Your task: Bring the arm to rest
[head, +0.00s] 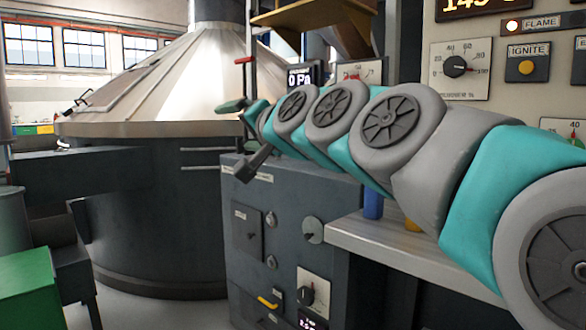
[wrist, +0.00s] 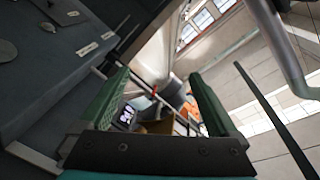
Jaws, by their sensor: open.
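My arm reaches from the lower right of the head view up and to the left, stretched out in front of a control panel and over a grey cabinet. My gripper (head: 236,106) is at its far end, small and partly hidden behind the wrist. In the wrist view my gripper (wrist: 158,84) shows two green fingers spread wide apart. Nothing is held between them. Behind the gap are a small lit display (wrist: 126,116) and an orange-red object (wrist: 180,92), both at a distance.
The grey cabinet (head: 252,272) with knobs stands below my arm. The control panel (head: 510,75) is behind. A large cone-topped vessel (head: 150,90) stands left; a green box (head: 28,285) is lower left.

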